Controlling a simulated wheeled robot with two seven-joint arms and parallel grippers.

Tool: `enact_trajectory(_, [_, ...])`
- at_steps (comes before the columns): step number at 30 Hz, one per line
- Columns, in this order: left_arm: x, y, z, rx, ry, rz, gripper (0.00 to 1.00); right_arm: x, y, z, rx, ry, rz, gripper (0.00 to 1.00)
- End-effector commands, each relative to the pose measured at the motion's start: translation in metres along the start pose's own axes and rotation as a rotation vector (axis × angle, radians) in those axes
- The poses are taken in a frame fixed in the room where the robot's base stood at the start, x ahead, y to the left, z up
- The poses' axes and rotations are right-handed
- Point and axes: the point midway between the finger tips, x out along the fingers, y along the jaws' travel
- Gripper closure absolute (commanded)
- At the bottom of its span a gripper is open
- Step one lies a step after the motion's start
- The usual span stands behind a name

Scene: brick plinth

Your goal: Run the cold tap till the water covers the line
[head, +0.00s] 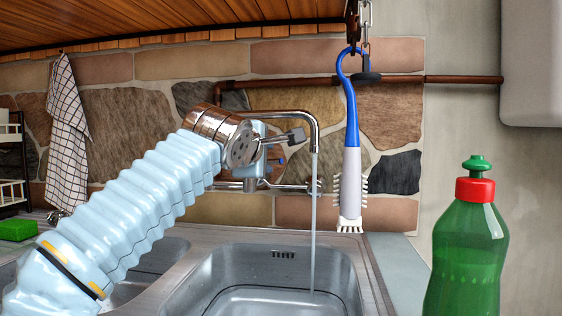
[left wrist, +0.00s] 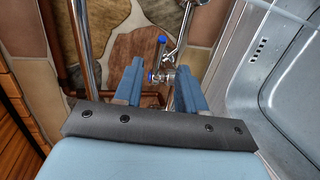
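A chrome tap spout (head: 300,113) bends over the right sink basin (head: 340,268), and a thin stream of water (head: 314,220) falls from it into the basin. A rounded outline shows low in the basin; I cannot tell a marked line there. My left gripper (head: 270,158) is at the tap body, left of the stream. In the left wrist view its two blue fingers (left wrist: 159,72) are apart, with the blue-marked cold tap handle (left wrist: 161,41) just beyond the fingertips. Contact with the handle cannot be made out. My right gripper is in neither view.
A blue and white brush (head: 351,175) hangs right of the spout. A green bottle (head: 467,255) stands at the front right. A copper pipe (head: 455,79) crosses the stone wall.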

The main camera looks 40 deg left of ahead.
Motion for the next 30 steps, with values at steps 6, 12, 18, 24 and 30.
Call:
enact_trajectory(6, [0.053, 0.001, 0.001, 0.000, -0.001, -0.005, 0.60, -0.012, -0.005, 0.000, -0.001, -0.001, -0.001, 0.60])
enact_trajectory(12, [0.088, 0.002, 0.001, -0.001, -0.002, -0.002, 0.60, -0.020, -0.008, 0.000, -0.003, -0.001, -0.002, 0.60])
enact_trajectory(18, [0.103, 0.000, 0.001, -0.001, -0.002, -0.001, 0.60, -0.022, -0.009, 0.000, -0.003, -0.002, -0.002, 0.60])
enact_trajectory(24, [0.104, -0.001, 0.001, -0.001, -0.003, -0.001, 0.60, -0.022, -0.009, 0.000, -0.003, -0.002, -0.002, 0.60])
enact_trajectory(30, [0.104, -0.001, 0.001, -0.001, -0.003, -0.001, 0.80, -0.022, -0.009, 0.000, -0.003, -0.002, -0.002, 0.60])
